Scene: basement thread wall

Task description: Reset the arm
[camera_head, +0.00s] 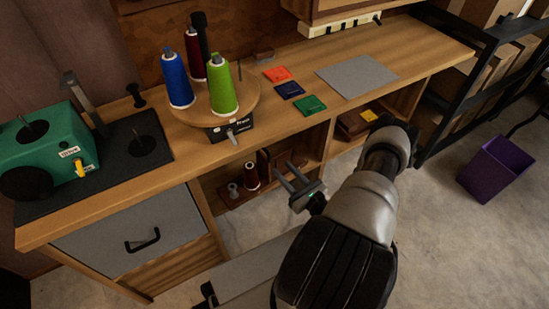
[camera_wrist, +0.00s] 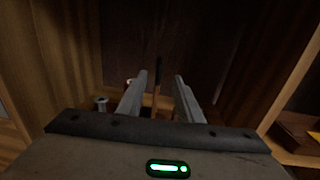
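My gripper (camera_head: 284,171) is in front of the open compartment under the workbench, with its two fingers apart and pointing toward the compartment. In the wrist view, the fingers of my gripper (camera_wrist: 161,76) are also spread, with nothing held between them. A thin dark upright rod (camera_wrist: 157,78) shows beyond them in the gap. My arm reaches in from the lower right of the head view, bent at the elbow.
The workbench (camera_head: 190,143) carries a turntable (camera_head: 247,103) with several thread cones, a green machine (camera_head: 42,148), coloured squares and a grey mat (camera_head: 357,76). A grey drawer (camera_head: 128,232) is below left.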

